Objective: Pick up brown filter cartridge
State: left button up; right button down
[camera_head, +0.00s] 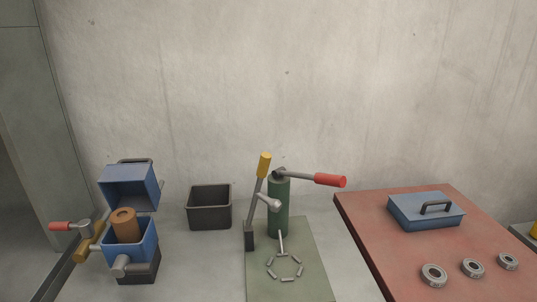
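The brown filter cartridge (126,226) is an upright cylinder with a hole in its top. It stands partly inside the open blue housing (133,246) at the lower left, and its lower part is hidden by the housing's front wall. The blue lid (129,186) is tilted up behind it. Neither of my grippers shows in the head view.
A red-ended handle (60,226) sticks out left of the housing. A dark empty bin (209,208) stands to its right. A green press (279,208) with levers stands mid-table.

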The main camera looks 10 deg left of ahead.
aim_at(124, 223)
jog(key=u, duration=1.25)
